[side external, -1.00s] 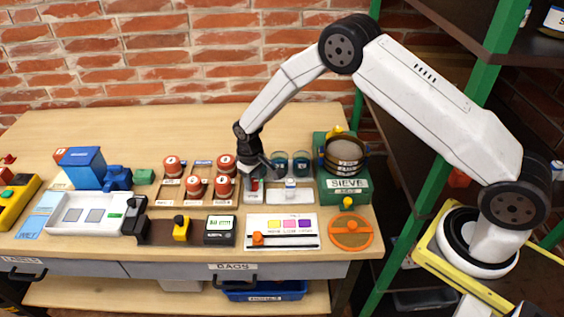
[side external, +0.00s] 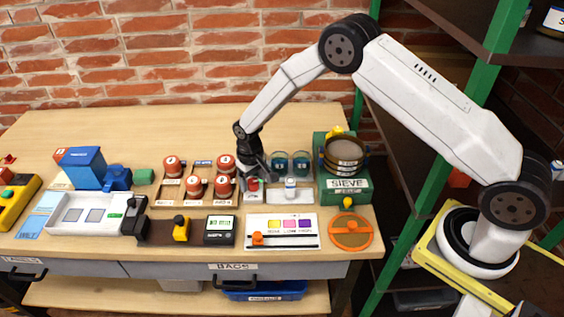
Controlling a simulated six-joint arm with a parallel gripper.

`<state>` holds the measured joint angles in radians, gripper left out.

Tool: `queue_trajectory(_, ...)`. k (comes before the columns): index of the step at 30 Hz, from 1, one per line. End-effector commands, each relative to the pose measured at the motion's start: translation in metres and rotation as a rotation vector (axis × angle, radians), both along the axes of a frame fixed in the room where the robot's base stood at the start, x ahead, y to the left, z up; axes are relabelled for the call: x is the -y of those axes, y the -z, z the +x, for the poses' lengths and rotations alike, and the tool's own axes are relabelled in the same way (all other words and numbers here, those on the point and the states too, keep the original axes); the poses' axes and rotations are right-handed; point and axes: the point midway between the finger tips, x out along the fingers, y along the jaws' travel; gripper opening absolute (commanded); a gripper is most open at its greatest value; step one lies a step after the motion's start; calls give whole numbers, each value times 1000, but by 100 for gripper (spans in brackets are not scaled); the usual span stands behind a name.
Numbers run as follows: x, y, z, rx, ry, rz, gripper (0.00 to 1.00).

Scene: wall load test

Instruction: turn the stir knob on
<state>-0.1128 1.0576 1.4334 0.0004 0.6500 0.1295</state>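I cannot make out a part marked as the stir knob. My gripper (side external: 254,177) points down at the left end of a small pale station, close above a small red part (side external: 253,185). The gripper partly hides this part, and I cannot tell whether they touch. A white upright piece with a blue mark (side external: 290,187) stands on the station to the right of the gripper. Two teal beakers (side external: 301,162) stand behind it. The fingers are too small and dark to show whether they are open or shut.
A green sieve station (side external: 346,190) stands close on the right. Several red-capped jars (side external: 194,185) stand close on the left. A white panel with coloured squares and an orange slider (side external: 282,240) and an orange wheel (side external: 350,231) lie in front. The back of the table (side external: 140,125) is clear.

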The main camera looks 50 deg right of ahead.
Motion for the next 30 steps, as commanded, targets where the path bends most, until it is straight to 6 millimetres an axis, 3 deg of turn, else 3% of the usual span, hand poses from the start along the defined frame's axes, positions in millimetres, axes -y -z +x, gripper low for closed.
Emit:
queue_trajectory(14,0,-6,0,1,-2,0,81)
queue_trajectory(30,0,-64,0,1,-1,0,81)
